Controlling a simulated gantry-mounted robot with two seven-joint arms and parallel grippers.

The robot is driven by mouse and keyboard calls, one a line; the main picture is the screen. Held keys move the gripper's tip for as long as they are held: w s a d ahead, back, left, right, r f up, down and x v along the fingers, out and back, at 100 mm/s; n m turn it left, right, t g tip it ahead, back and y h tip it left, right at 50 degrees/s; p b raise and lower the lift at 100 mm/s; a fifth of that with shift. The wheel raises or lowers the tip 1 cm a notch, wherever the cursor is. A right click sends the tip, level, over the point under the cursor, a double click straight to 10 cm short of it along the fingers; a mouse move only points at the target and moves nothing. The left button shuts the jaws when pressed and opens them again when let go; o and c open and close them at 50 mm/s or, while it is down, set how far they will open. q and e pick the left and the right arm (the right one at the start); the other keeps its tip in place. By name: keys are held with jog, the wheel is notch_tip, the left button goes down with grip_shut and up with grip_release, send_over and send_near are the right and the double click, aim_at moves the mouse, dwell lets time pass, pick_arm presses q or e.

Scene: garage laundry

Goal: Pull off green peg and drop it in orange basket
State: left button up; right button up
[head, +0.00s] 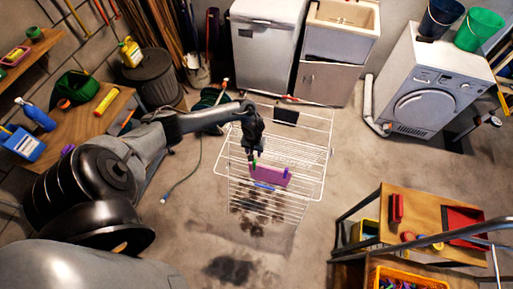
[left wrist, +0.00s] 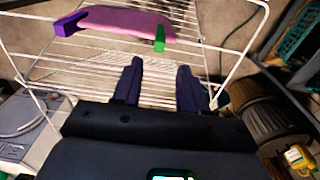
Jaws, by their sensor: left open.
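A pink-purple cloth (head: 270,175) hangs on the white wire drying rack (head: 318,152). The green peg (head: 254,166) is clipped on the cloth's left end in the head view; it also shows on the cloth in the left wrist view (left wrist: 159,39). A purple peg (left wrist: 68,24) sits at the cloth's other end. My left gripper (head: 251,157) is open and empty over the rack, close to the green peg. In the left wrist view its fingers (left wrist: 162,88) are apart, with the peg ahead, in line with their gap. The orange basket (head: 412,276) holds several small coloured things at bottom right.
A wooden bench (head: 75,125) is at left. A dryer (head: 425,90) stands behind right. Floor between rack and table is clear.

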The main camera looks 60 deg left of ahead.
pick_arm(q)
jog(key=shift+w+a+f+b, duration=0.1)
jog(key=shift+f+b, duration=2.95)
jog(key=shift+b, duration=0.4)
jog(key=shift+f+b, duration=1.1)
jog(key=shift+f, duration=1.1)
grip_shut()
jog(key=shift+r, duration=0.2)
jog(key=shift+r+p, duration=2.85)
jog(key=shift+p, duration=1.1)
